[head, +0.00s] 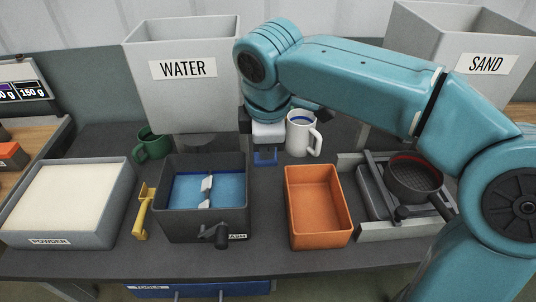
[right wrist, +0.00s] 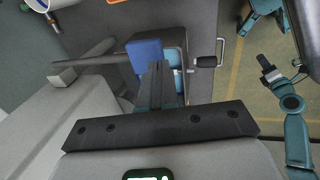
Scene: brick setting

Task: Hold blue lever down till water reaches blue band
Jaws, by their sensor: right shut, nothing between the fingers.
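My right gripper (head: 268,146) points down in front of the WATER hopper (head: 146,98), left of the white mug (head: 297,134). Its fingers (right wrist: 159,72) are shut and empty, right beside or over the blue lever's block (right wrist: 145,50); I cannot tell whether they touch it. The lever's dark bar runs left from the block in the right wrist view. The mug has a blue band near its rim and stands upright; the water level inside is hidden. My left gripper seems to be the small dark shape (right wrist: 268,72) at the right wrist view's edge.
A dark wash basin (head: 175,228) with blue inside and an orange tray (head: 320,238) stand in front. A yellow scoop (head: 142,212), green mug (head: 152,146) and powder bin (head: 98,229) are left. A SAND hopper (head: 440,45) and dark pan (head: 416,180) are right.

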